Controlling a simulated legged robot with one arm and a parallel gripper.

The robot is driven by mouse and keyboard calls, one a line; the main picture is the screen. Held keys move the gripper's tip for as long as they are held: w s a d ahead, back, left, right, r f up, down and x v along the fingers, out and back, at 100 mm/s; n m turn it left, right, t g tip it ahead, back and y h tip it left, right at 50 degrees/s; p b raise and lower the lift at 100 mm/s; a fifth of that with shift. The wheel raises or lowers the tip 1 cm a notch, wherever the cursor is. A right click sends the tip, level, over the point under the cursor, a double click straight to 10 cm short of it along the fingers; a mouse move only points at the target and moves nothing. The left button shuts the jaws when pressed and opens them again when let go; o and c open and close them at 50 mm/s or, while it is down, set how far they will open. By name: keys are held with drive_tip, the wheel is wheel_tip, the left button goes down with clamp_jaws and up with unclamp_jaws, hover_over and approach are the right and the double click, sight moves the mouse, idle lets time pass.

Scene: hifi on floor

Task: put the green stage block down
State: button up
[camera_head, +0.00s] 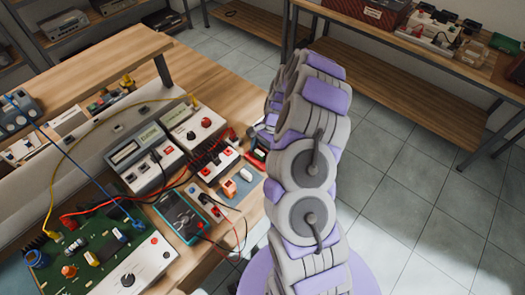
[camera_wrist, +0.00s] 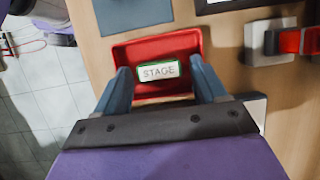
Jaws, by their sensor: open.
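The green stage block (camera_wrist: 158,71), with a white "STAGE" label and green edges, lies in a red tray (camera_wrist: 124,53) in the wrist view. My gripper (camera_wrist: 160,70) is open, with one blue-grey finger on each side of the block. Small gaps show between the fingers and the block. In the head view my arm reaches to the bench's right edge and hides most of the tray and the block.
A blue-grey mat (camera_wrist: 134,14) lies beyond the tray, and a white and red part (camera_wrist: 268,42) stands right of it. The wooden bench (camera_head: 233,97) holds meters, a green circuit board (camera_head: 75,265) and loose cables. Tiled floor (camera_head: 415,215) is clear at right.

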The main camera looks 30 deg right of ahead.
drive_tip(key=shift+s+a, duration=0.1)
drive_tip(key=shift+a, duration=0.55)
drive_tip(key=shift+d, duration=0.15)
drive_tip(key=shift+d+r, duration=0.25)
drive_tip(key=shift+d, duration=0.1)
drive_tip(key=p+v, duration=0.2)
drive_tip(key=v, duration=0.9)
drive_tip(key=s+a+r+n+h, duration=0.1)
drive_tip(key=s+a+r+n, duration=0.35)
drive_tip(key=a+r, duration=0.35)
drive_tip(key=s+a+r+n, duration=0.4)
drive_tip(key=s+a+r, duration=0.2)
drive_tip(key=a+r, duration=0.3)
drive_tip(key=s+a+r+n+h, duration=0.1)
drive_tip(key=s+n, duration=0.1)
drive_tip(key=s, duration=0.9)
drive_tip(key=s+a+r+n+h, duration=0.1)
drive_tip(key=s+r+n+h, duration=0.1)
drive_tip(key=s, duration=1)
drive_tip(key=shift+n+g, duration=0.3)
drive_tip(key=shift+n, duration=0.45)
